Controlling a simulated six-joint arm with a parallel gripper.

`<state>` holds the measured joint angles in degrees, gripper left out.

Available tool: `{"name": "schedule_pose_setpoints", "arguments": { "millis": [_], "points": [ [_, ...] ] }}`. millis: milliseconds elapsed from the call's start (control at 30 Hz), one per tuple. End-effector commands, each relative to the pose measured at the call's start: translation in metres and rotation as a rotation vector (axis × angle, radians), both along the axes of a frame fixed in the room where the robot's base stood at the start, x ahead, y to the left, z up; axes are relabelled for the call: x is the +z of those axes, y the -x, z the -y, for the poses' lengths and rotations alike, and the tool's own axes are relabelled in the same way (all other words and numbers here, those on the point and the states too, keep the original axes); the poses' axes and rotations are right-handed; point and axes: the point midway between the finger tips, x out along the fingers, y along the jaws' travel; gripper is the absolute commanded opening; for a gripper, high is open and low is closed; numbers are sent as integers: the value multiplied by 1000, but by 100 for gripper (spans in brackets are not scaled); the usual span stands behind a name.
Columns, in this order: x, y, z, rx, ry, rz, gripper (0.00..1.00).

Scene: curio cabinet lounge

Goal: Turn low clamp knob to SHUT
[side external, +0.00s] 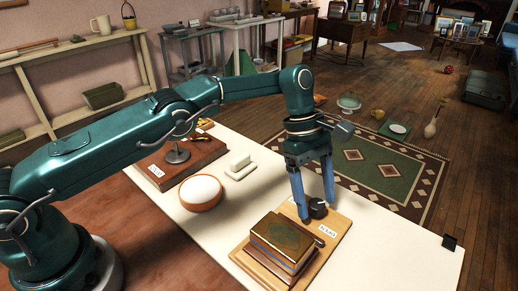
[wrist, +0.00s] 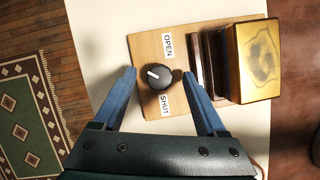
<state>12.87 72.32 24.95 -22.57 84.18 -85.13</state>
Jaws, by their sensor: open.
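The black clamp knob (wrist: 155,76) sits on a wooden board (wrist: 148,47) between an OPEN label (wrist: 168,45) and a SHUT label (wrist: 164,106). Its white pointer line points to the left in the wrist view, at neither label. In the side view the knob (side external: 318,209) is beside my gripper's fingertips. My gripper (wrist: 158,72) is open, with one blue finger on each side of the knob and gaps showing in the wrist view. In the side view my gripper (side external: 318,212) points down at the board (side external: 336,226). I cannot tell whether the fingertips reach the knob's height.
A brass-topped block (wrist: 259,60) stands on the board right of the knob in the wrist view. On the white table (side external: 405,262) are a round dish (side external: 201,192), a white butter-dish-like object (side external: 240,164) and a wooden box (side external: 180,160). A small black clip (side external: 449,242) sits at the table edge.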

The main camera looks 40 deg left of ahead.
Motion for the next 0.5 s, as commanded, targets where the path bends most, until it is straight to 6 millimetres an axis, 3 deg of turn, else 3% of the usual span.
{"name": "schedule_pose_setpoints", "arguments": {
  "millis": [500],
  "points": [
    [1, 2, 0, 139, 1, -1, 74]
  ]
}}
